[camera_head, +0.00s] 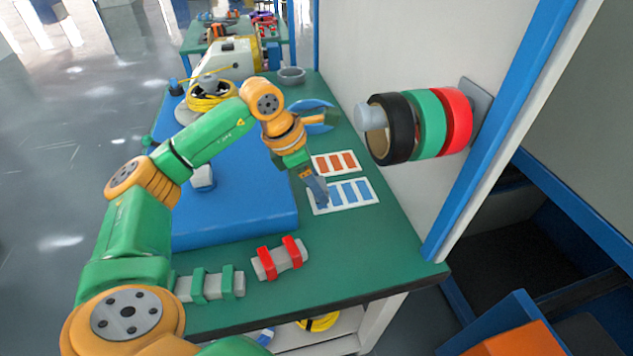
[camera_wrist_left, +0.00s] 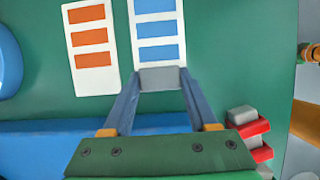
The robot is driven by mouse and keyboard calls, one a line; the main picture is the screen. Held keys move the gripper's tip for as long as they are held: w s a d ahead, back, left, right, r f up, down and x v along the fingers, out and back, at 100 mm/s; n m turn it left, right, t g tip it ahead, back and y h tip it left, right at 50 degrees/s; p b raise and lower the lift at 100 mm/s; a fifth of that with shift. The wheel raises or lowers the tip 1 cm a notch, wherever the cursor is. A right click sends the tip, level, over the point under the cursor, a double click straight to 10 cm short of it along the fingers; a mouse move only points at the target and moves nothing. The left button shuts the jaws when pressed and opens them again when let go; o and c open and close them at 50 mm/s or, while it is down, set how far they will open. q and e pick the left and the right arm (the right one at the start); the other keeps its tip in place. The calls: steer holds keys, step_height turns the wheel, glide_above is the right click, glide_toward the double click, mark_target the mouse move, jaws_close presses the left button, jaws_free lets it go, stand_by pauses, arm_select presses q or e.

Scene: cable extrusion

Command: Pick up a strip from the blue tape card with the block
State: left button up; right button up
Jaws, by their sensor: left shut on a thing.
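The blue tape card (camera_head: 371,203) is a white card with blue strips, lying flat on the green table. It also shows in the left wrist view (camera_wrist_left: 132,30), with three blue strips in sight. My left gripper (camera_head: 320,198) points down over the card's left end. Its fingers are shut on a small grey block (camera_wrist_left: 160,78), which covers the near end of the card below the visible strips. I cannot tell whether the block touches the card or whether a strip is on its underside. My right gripper is not in view.
An orange tape card (camera_head: 334,164) lies behind the blue one. Black, green and red tape rolls (camera_head: 390,128) hang on a wall peg at right. A blue slab (camera_head: 240,215) lies at left. Grey pieces with green bands (camera_head: 212,285) and red bands (camera_head: 279,258) lie in front.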

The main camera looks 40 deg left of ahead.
arm_select(q)
steer(key=shift+f+b, duration=0.5)
steer(key=shift+f, duration=0.1)
steer(key=shift+s, duration=0.1)
stand_by(0.9)
step_height(320, 180, up, 8)
steer(key=p, duration=0.8)
steer(key=shift+r, duration=0.15)
steer(key=shift+f, duration=0.2)
